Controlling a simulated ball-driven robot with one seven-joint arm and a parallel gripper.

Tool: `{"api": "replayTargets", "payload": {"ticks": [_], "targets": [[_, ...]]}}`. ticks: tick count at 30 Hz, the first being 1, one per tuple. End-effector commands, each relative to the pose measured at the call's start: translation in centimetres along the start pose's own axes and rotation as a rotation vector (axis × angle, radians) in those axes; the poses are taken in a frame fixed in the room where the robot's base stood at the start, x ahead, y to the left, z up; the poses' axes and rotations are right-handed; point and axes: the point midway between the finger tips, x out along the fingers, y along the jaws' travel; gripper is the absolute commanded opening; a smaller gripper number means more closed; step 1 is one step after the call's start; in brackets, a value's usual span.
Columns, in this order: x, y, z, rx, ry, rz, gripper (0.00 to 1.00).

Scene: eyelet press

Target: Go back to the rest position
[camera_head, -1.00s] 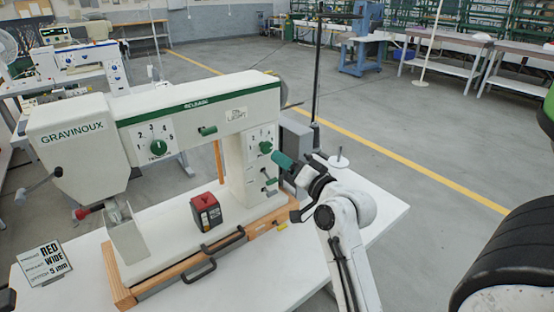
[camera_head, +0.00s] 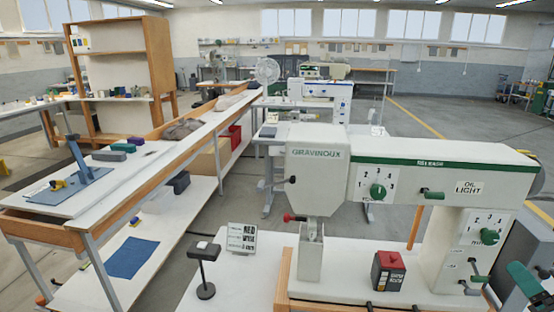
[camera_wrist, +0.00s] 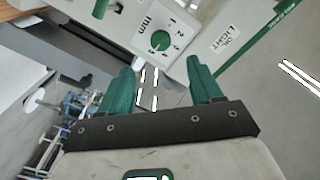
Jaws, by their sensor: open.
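My gripper (camera_wrist: 163,78) is open in the wrist view. Its two green fingers stand apart, with a grey, white-marked surface showing between or behind them; I cannot tell which. It faces the white GRAVINOUX press (camera_head: 430,180), just off the lower dial (camera_wrist: 160,40) with a green knob. In the head view only the green end of my gripper (camera_head: 525,279) shows, at the lower right edge, below and right of that same dial (camera_head: 490,236). The rest of my arm is out of that view.
A dark box with a red top (camera_head: 388,272) stands on the press base. A sign card (camera_head: 241,238) and a black stand (camera_head: 205,270) are on the table at left. A long workbench (camera_head: 120,180) runs along the left. Open floor (camera_head: 410,120) lies behind the press.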

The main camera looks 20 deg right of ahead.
Motion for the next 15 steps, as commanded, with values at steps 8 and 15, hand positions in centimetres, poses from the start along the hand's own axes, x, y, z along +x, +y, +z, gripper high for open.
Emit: {"api": "replayTargets", "payload": {"ticks": [8, 15], "targets": [[-0.3, -0.1, 12.4, -0.180, -0.386, 0.069, 0.64], [-7.7, 1.2, 27.1, -0.530, -0.953, 0.133, 0.64]]}}
